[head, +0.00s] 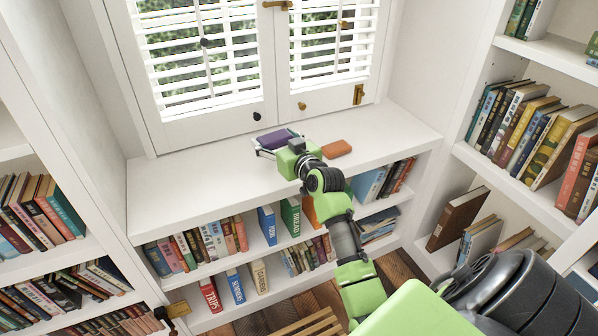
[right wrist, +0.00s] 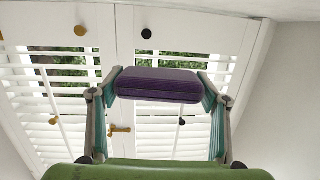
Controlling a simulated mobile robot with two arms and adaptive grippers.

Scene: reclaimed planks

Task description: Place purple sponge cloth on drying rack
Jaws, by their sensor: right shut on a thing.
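The purple sponge cloth (head: 277,139) is a thick dark purple pad above the white window-seat top in the head view. It also shows between my fingers in the right wrist view (right wrist: 158,86). My right gripper (head: 276,147) is shut on it, with one finger at each end in the right wrist view (right wrist: 158,80). The cloth looks held in front of the window, level or nearly so. I cannot tell from the head view whether it touches the surface. No drying rack can be made out for certain. My left gripper is not in view.
An orange block-like pad (head: 337,148) lies on the white top (head: 205,178), just right of my gripper. Shuttered windows (head: 205,62) stand behind. Bookshelves fill both sides and the space below. A slatted wooden thing (head: 308,326) shows at the bottom edge. The top's left part is clear.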

